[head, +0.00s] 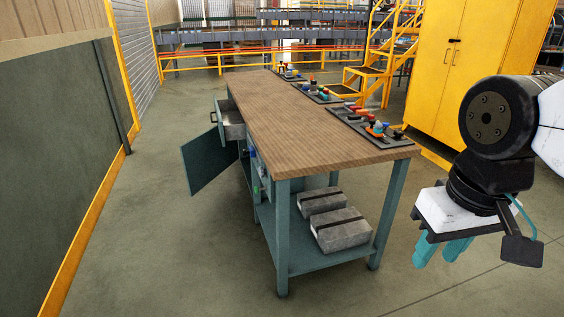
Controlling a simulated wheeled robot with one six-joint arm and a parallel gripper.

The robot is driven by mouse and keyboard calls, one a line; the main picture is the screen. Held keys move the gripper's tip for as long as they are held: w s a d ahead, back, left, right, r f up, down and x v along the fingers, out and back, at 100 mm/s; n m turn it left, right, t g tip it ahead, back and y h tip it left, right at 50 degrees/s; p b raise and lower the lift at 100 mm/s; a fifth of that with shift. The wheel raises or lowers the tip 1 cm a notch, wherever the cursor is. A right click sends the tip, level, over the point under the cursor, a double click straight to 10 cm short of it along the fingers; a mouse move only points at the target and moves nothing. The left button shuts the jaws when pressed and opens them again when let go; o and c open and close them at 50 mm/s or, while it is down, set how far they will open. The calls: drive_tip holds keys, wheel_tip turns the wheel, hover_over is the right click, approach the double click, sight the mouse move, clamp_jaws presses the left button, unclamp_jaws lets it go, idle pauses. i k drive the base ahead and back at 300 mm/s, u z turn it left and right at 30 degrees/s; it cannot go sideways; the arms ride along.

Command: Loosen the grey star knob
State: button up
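Three dark panels with small coloured knobs and handles lie along the right side of a wooden workbench top (290,120). They are the near panel (394,141), the middle panel (306,91) and the far panel at the bench's back end. The fittings are too small for me to tell which one is the grey star knob. My gripper (437,258) hangs at the right, apart from the bench and to the right of its near end. Its two teal fingers point down with a gap between them, and nothing shows in the gap.
An open drawer (234,126) and an open teal door (205,161) stick out on the bench's left side. Grey strapped blocks (343,231) lie on its lower shelf. A yellow cabinet (465,75) and yellow steps (377,60) stand behind. The floor left of the bench is clear.

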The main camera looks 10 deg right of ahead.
sight(262, 172)
drive_tip(key=z, duration=0.05)
drive_tip(key=i, duration=0.95)
drive_tip(key=u, duration=0.75)
drive_tip(key=i, duration=0.9)
drive_tip(key=u, duration=0.6)
